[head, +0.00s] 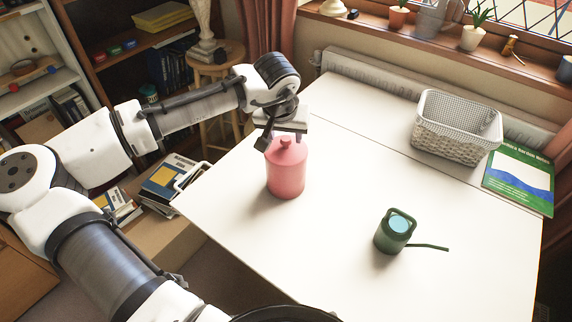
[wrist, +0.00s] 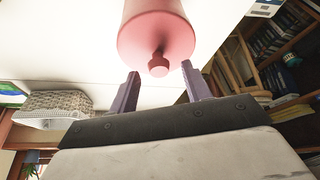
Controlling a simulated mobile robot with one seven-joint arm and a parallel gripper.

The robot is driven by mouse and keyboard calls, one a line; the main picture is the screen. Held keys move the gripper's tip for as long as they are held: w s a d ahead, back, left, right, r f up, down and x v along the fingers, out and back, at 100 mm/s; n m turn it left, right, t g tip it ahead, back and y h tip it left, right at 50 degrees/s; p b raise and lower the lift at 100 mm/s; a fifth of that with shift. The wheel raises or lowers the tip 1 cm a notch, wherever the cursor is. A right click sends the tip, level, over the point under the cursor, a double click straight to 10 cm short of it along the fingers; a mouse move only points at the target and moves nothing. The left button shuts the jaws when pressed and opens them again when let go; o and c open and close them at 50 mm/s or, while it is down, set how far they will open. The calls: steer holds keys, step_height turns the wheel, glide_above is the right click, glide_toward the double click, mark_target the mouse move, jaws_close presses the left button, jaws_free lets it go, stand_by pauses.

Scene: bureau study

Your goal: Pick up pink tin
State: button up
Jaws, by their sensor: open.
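The pink tin (head: 286,170) stands upright on the white table (head: 350,215), near its left edge. It has a domed top with a small round knob. My gripper (head: 284,137) is at the top of the tin, by its knob, in the head view. In the wrist view the tin (wrist: 156,36) shows its top and knob just beyond my two fingers. My gripper (wrist: 160,88) is open there, with the fingertips apart and the knob in line with the gap. I cannot tell whether a finger touches the tin.
A green watering can (head: 393,232) stands right of the tin. A white woven basket (head: 455,128) and a green book (head: 519,180) lie at the back right. A stool (head: 215,68) with a statue stands behind the table's left side. The table's front middle is clear.

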steer(key=shift+x, duration=0.8)
jaws_close()
steer(key=shift+r, duration=0.1)
